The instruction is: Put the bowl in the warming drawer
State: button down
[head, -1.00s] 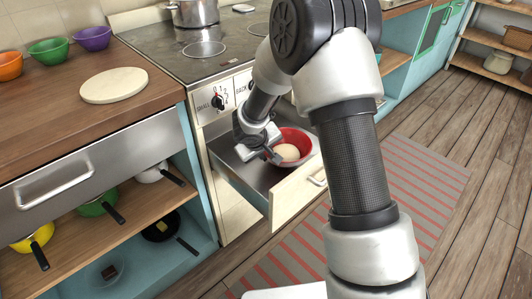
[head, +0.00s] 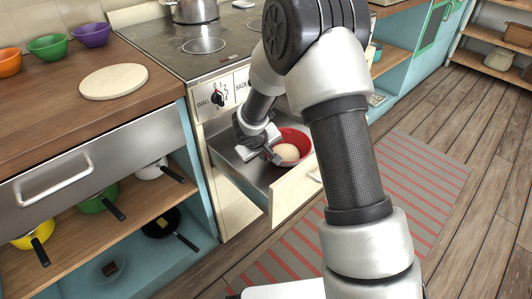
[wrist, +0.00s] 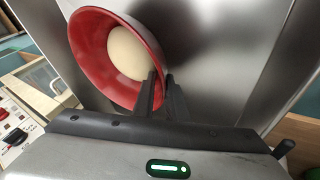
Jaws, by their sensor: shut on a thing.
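The red bowl (head: 304,139) is in the open drawer (head: 287,190) under the stove, with a pale round thing (head: 287,152) inside it. In the wrist view the bowl (wrist: 84,62) is at the upper left, tilted in the picture, over the drawer's bare metal floor (wrist: 225,60). My gripper (head: 270,156) reaches down into the drawer at the bowl's left side. In the wrist view my gripper's fingers (wrist: 160,92) are shut on the bowl's rim. I cannot tell whether the bowl's underside touches the drawer floor.
The stove top above holds a steel pot (head: 195,10). A counter at left holds a round board (head: 113,81) and several coloured bowls. Pans with dark handles sit on the shelves below. A striped rug (head: 400,180) lies in front of the drawer.

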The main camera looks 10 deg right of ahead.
jog(key=c, duration=1.7)
grip_release()
jog(key=p+v, duration=0.4)
jog(key=v, duration=1.3)
jog(key=shift+s+r, duration=0.15)
grip_shut()
